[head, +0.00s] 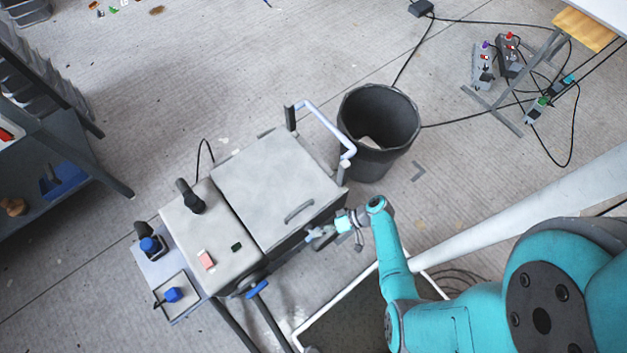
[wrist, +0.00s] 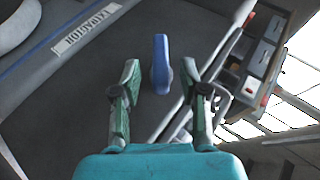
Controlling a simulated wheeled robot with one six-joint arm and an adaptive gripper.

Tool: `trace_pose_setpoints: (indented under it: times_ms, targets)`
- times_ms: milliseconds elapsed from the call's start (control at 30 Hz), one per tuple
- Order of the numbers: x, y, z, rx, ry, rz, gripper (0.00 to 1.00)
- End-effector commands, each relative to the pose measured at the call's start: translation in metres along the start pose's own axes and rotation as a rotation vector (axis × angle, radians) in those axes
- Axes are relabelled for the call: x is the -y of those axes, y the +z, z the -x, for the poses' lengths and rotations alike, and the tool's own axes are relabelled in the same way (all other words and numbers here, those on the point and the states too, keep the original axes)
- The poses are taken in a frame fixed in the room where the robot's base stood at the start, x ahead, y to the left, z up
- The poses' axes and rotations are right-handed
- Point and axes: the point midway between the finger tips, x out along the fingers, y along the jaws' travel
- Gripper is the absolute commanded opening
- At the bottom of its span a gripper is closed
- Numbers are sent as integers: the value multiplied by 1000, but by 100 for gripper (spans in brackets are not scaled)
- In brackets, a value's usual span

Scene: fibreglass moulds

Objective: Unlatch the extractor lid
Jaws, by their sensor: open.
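The extractor is a grey box on a wheeled frame, with a flat pale lid (head: 270,180) lying shut on top. The lid has a dark handle (head: 299,211) near its front edge. My gripper (head: 318,235) is at the front side of the box, just below the lid edge. In the wrist view my gripper's green fingers (wrist: 159,72) are open. A blue latch (wrist: 161,58) stands out from the dark front face between the fingers, with a gap on each side. A white label (wrist: 87,30), seemingly reading EXTRACTOR, is to its left.
A black bin (head: 378,130) stands close behind the extractor by its blue push bar (head: 325,128). A white-edged tray (head: 345,320) lies on the floor in front. Cables and power strips (head: 483,66) are at the upper right. A shelf (head: 60,150) stands at left.

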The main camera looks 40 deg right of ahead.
Motion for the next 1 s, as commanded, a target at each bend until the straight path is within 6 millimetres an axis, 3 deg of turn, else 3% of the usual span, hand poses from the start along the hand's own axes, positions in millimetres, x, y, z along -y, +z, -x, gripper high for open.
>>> trace_pose_setpoints:
  times_ms: [300,700,867,1000]
  targets:
    - [0,1,-34,1,0,-1,44]
    - [0,0,-38,0,1,-1,44]
    - [0,0,-38,0,1,-1,4]
    - [0,0,-38,0,1,-1,0]
